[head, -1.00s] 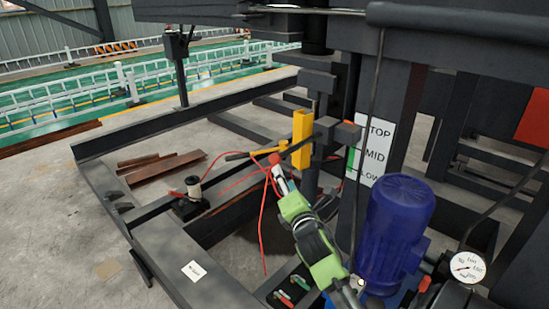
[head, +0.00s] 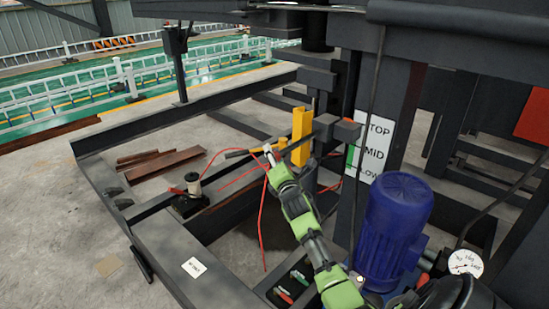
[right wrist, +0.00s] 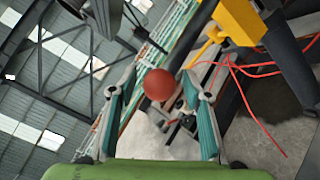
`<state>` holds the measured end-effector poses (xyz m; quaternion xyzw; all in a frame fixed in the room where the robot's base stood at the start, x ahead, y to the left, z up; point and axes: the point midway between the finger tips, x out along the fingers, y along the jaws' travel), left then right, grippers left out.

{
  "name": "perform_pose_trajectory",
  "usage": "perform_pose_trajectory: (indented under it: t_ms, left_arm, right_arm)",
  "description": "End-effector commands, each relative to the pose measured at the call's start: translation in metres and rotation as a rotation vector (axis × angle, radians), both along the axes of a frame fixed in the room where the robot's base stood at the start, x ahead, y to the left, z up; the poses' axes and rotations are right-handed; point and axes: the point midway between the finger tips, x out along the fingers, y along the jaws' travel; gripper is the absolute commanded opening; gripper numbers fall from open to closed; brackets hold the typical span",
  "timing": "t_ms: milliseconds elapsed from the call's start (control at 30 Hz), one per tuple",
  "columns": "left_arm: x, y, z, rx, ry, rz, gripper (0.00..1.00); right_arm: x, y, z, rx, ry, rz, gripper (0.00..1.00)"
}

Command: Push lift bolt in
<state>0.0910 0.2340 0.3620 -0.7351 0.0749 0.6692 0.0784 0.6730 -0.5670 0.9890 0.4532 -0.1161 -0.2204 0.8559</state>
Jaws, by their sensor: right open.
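A red ball knob (right wrist: 159,85) sits between the fingertips of my right gripper in the right wrist view, with gaps showing at both sides. I cannot tell whether it is the end of the lift bolt; its shaft is hidden behind it. My right gripper (head: 268,150) is open, its tips just left of the yellow upright bracket (head: 301,135) in the head view. It also shows in the right wrist view (right wrist: 159,80). In the head view the knob is hidden by the gripper. My left gripper is out of view.
A dark bar with a block (head: 347,131) passes the bracket. Thin red cables (head: 262,225) hang near my arm. A blue motor (head: 394,225) and pressure gauge (head: 466,262) stand at right. A spool (head: 192,185) sits on the frame at left.

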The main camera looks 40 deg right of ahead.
Motion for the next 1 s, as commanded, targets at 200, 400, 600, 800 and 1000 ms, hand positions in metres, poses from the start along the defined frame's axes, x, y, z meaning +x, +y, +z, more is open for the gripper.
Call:
perform_pose_trajectory:
  t_ms: [200, 400, 600, 800, 1000]
  left_arm:
    - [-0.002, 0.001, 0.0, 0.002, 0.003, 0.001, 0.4]
    - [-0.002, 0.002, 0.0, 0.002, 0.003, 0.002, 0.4]
    - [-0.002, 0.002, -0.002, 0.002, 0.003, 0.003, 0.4]
    - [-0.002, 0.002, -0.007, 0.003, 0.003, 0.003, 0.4]
    - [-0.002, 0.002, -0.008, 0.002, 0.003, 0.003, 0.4]
  right_arm:
    - [0.0, 0.0, 0.0, 0.0, -0.001, 0.001, 0.45]
    - [0.0, 0.0, 0.0, 0.0, -0.001, 0.001, 0.0]
    - [0.001, -0.008, 0.0, -0.006, 0.001, 0.0, 0.0]
    - [0.004, -0.036, 0.001, -0.011, 0.0, 0.001, 0.0]
    - [0.004, -0.05, 0.002, -0.008, 0.0, -0.001, 0.0]
